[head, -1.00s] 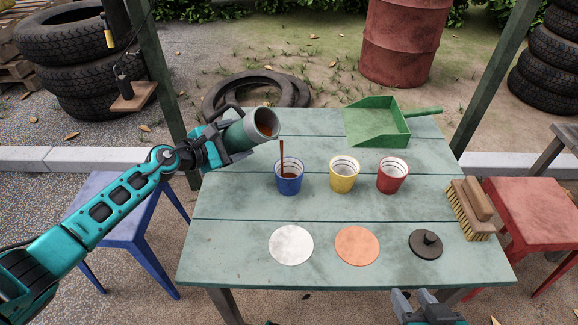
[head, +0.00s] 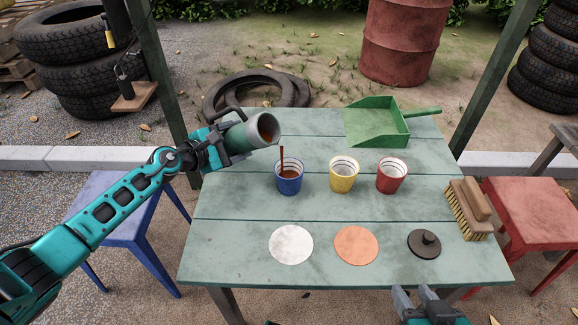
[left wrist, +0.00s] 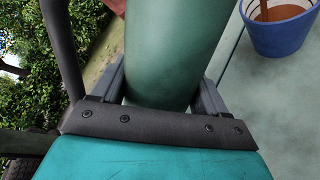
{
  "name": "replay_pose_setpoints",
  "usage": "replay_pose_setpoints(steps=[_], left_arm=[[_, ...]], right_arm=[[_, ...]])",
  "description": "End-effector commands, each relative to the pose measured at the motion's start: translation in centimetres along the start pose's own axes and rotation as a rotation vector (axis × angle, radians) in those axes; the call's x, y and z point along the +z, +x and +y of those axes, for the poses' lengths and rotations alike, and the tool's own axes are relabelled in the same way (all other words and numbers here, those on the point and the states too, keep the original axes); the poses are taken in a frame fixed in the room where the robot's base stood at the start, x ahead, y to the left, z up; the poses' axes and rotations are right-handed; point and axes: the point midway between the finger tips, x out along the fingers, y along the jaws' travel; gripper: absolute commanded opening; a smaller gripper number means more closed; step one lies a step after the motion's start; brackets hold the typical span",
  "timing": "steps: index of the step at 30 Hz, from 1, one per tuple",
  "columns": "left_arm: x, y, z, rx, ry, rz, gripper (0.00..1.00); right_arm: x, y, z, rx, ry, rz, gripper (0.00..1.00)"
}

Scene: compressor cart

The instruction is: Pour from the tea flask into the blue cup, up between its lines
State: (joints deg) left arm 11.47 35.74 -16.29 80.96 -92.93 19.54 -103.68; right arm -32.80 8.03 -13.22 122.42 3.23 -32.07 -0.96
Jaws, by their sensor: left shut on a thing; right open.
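The green tea flask (head: 243,137) is held tilted, its mouth towards the right, above and left of the blue cup (head: 289,183). My left gripper (head: 228,148) is shut on the flask body, which also fills the middle of the left wrist view (left wrist: 170,50). A short thin brown stream (head: 282,158) hangs over the blue cup, its top slightly apart from the flask's lip. Brown tea shows inside the upright cup, with a line visible on the inner wall above it. Tea also shows inside the flask mouth. My right gripper (head: 416,294) is open and empty at the table's front edge.
A yellow cup (head: 343,180) and a red cup (head: 391,178) stand right of the blue one. A white disc (head: 291,245), an orange disc (head: 356,245), a black lid (head: 424,244), a brush (head: 467,208) and a green dustpan (head: 376,125) lie on the table (head: 225,205).

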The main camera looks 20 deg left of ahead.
Motion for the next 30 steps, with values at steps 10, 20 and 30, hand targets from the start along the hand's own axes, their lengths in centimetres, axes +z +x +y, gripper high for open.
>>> replay_pose_setpoints(steps=[10,20,30], left_arm=[[0.04,0.02,0.3,0.007,0.025,0.007,0.04],[-0.08,0.05,0.22,0.007,0.042,0.015,0.04],[-0.24,0.08,0.13,0.007,0.067,0.025,0.04]], right_arm=[[0.16,-0.22,0.03,0.002,0.001,-0.007,0.43],[0.1,-0.31,0.09,0.003,0.001,-0.007,0.43],[0.0,-0.38,0.15,0.005,0.0,-0.007,0.43]])
